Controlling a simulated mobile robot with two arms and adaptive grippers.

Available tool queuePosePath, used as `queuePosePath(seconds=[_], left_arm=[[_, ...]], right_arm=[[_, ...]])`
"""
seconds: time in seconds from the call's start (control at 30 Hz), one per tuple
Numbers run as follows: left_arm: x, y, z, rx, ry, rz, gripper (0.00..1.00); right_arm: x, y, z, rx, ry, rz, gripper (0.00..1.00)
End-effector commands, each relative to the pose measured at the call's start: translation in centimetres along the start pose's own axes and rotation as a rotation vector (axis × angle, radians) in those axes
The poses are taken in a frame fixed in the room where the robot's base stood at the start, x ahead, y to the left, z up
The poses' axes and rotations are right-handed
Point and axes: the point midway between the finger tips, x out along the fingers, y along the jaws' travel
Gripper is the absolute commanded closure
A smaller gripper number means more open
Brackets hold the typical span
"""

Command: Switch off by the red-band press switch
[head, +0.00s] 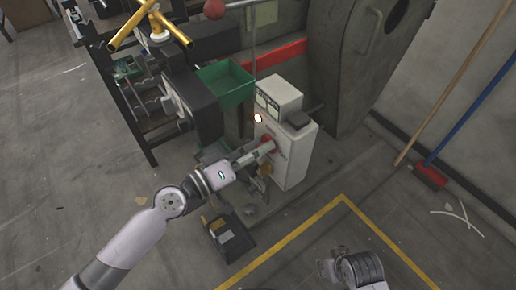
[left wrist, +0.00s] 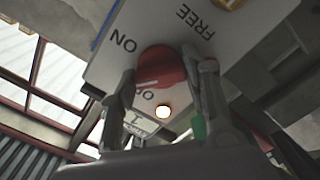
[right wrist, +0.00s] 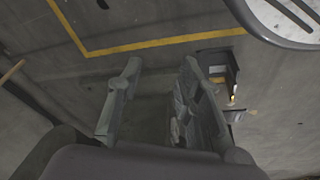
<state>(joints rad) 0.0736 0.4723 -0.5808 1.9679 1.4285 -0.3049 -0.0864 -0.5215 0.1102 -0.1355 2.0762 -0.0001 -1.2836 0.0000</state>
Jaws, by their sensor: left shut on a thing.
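A white control box (head: 290,155) stands by the press, with a red rotary switch (head: 268,143) on its front. My left gripper (head: 256,152) is at that front, shut on the red switch. In the left wrist view the red switch (left wrist: 160,68) sits between the two fingers. The labels ON and FREE show beside it; another label is partly hidden behind the switch and fingers. A lamp (head: 257,118) on the box glows, and its light also shows in the left wrist view (left wrist: 163,111). My right gripper (right wrist: 158,85) is open and empty above the floor.
A red band (head: 283,52) runs behind the box. A green bin (head: 226,83) and dark press parts stand to its left. A black tray (head: 232,238) lies on the floor below. Brooms (head: 430,175) lean at the right. Yellow-lined floor in front is mostly clear.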

Motion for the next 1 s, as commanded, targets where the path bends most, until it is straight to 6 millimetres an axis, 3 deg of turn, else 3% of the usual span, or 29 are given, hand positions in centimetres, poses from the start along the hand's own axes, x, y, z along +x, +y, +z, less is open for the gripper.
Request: queuePosePath(seconds=[0.5, 1.0], left_arm=[[0.0, 0.0, -0.1, -0.467, 0.001, -0.001, 0.85], [0.0, 0.0, -0.1, -0.689, 0.001, -0.001, 0.85]], right_arm=[[2.3, -0.2, 0.6, -0.008, -0.007, -0.004, 0.67], [4.5, -0.3, 1.8, -0.007, -0.024, -0.004, 0.67]])
